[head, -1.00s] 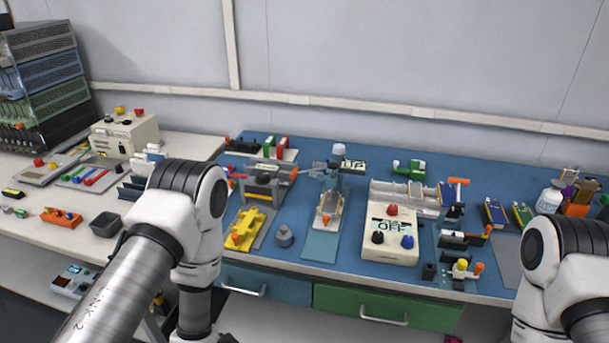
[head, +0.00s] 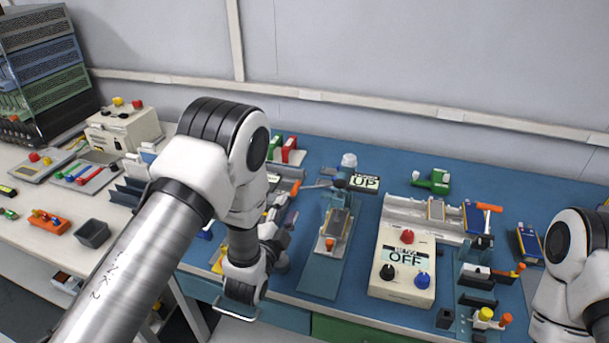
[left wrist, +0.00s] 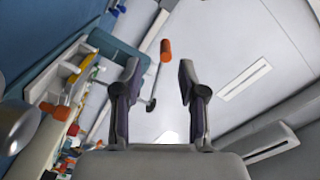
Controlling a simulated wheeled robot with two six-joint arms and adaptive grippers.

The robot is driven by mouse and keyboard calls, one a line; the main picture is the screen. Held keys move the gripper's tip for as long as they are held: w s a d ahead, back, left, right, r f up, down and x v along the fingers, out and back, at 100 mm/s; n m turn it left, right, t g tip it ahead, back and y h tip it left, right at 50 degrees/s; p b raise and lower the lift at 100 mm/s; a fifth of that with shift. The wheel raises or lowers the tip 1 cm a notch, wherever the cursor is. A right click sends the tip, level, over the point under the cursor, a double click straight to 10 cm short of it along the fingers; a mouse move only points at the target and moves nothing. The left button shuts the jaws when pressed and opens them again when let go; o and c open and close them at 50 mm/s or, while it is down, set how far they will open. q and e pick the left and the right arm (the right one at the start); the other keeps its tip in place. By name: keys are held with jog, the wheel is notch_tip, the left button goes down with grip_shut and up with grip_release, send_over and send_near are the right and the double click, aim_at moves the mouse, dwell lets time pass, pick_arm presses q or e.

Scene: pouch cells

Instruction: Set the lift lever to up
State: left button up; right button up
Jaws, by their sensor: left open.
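The lift stand (head: 340,225) is a grey-blue column on a blue plate, with a small carriage in front. A sign (head: 365,184) beside its top reads UP. A thin grey rod with an orange grip (head: 296,187), which looks like the lift lever, reaches left from the stand's top. In the left wrist view the orange grip (left wrist: 166,50) shows ahead, between the fingertips in the picture and not clasped. My left gripper (head: 287,213) is open, just below and left of the grip; my forearm hides part of this area. My right gripper is out of view.
A cream box (head: 404,275) with knobs and an OFF display stands right of the lift. A long grey fixture (head: 420,215) lies behind it. Blue mat is bare behind the sign.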

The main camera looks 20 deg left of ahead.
aim_at(295, 187)
pick_arm(q)
jog(key=shift+w+r, duration=0.35)
jog(key=shift+r, duration=0.1)
jog(key=shift+w+r+p, duration=0.15)
jog(key=shift+w+p, duration=0.15)
jog(key=shift+w, duration=0.3)
jog(key=shift+w+r+p, duration=0.15)
jog(key=shift+w+p, duration=0.1)
jog(key=shift+w, duration=0.3)
jog(key=w, duration=0.2)
jog(key=w+f, duration=0.1)
jog(key=w, duration=0.1)
jog(key=shift+w+d, duration=0.1)
jog(key=shift+w, duration=0.05)
jog(key=shift+r, duration=0.2)
jog(key=shift+c, duration=0.3)
grip_shut()
